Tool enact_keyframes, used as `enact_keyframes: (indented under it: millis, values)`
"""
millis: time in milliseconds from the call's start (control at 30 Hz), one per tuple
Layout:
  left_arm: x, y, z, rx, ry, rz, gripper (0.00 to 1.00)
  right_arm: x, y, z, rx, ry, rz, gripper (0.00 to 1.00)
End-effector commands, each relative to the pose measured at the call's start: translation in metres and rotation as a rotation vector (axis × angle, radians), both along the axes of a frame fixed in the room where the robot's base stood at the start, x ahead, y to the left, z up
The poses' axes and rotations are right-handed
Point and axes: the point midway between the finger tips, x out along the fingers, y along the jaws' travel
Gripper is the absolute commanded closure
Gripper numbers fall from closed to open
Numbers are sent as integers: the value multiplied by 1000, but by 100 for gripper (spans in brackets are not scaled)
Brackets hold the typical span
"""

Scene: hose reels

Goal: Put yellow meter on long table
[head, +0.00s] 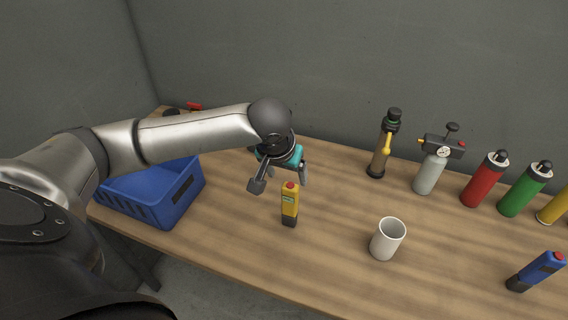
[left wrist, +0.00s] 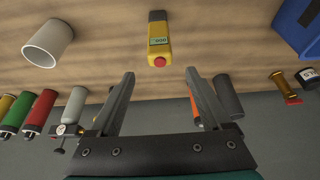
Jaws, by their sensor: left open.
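The yellow meter (head: 290,203) stands upright on the wooden long table (head: 330,265), with a red button on top and a dark base. My left gripper (head: 280,184) is open and empty, behind and just above the meter in the head view. In the left wrist view the meter (left wrist: 158,40) shows beyond the gap between the two open fingers (left wrist: 160,88), with no finger touching it. My right gripper is in neither view.
A white cup (head: 387,239) stands right of the meter, and a blue crate (head: 170,204) stands left. A blue meter (head: 535,271) is at the right. Several bottles, a gauge pump (head: 430,172) and a dark cylinder (head: 379,160) line the back.

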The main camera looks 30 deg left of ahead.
Motion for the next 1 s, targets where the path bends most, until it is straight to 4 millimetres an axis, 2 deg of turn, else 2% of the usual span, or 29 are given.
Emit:
enact_keyframes:
  millis: [100, 300, 1000]
  values:
    - [-7, -2, 20, 0, -2, 0, 18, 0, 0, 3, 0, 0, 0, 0]
    - [-15, -3, 36, 0, 0, 0, 18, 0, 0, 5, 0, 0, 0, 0]
    - [-15, -4, 38, 0, 0, 1, 18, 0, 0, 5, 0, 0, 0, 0]
